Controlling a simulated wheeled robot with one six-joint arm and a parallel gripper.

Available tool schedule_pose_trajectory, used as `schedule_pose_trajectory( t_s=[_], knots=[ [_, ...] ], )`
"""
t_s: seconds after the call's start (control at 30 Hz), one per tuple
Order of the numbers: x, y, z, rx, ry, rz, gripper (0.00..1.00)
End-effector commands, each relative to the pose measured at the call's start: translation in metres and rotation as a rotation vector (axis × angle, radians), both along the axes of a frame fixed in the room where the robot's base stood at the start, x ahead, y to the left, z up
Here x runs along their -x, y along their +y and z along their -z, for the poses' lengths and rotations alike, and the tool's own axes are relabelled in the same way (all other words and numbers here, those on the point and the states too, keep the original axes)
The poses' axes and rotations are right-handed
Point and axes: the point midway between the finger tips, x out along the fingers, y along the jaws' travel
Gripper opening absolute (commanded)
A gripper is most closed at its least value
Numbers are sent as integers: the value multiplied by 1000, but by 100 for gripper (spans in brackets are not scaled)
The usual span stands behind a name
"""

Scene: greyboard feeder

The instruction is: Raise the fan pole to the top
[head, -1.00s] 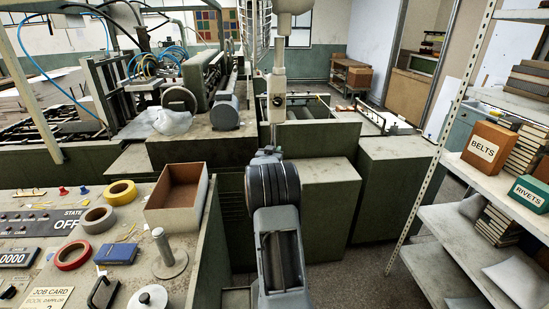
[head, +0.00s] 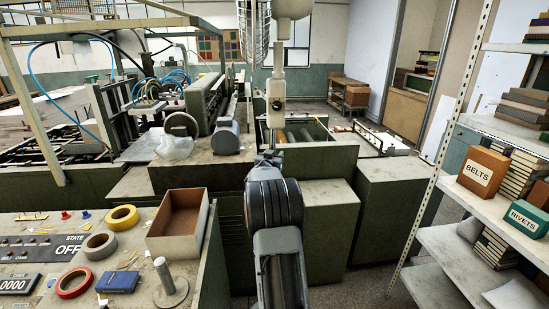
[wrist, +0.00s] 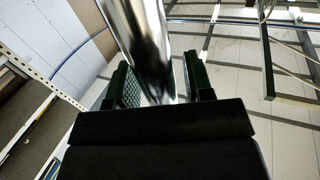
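The fan pole (head: 279,60) stands upright behind my arm in the head view, with a white collar (head: 276,102) bearing a dark knob. The white fan housing (head: 291,9) and the wire cage (head: 250,30) are at the top edge, partly cut off. In the wrist view the shiny metal pole (wrist: 142,40) runs between the two green-padded fingers of my gripper (wrist: 158,82). Narrow gaps show beside the pole, so the fingers look open around it.
Green machine cabinets (head: 325,225) stand behind my arm. A shelf rack (head: 425,210) with BELTS (head: 482,172) and RIVETS (head: 528,218) boxes is at right. A control bench (head: 195,297) with tape rolls and an open box (head: 180,222) is at left. Bare floor shows between cabinets and rack.

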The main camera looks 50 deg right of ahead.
Motion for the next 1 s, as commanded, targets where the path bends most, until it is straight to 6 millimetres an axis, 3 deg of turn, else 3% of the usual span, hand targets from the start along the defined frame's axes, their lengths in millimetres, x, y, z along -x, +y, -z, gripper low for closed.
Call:
schedule_pose_trajectory(
  t_s=[0.37, 1.0],
  knots=[
    [2, 7, 4, -5, 3, -2, 50],
    [55, 107, 3, -2, 1, -2, 50]
  ],
)
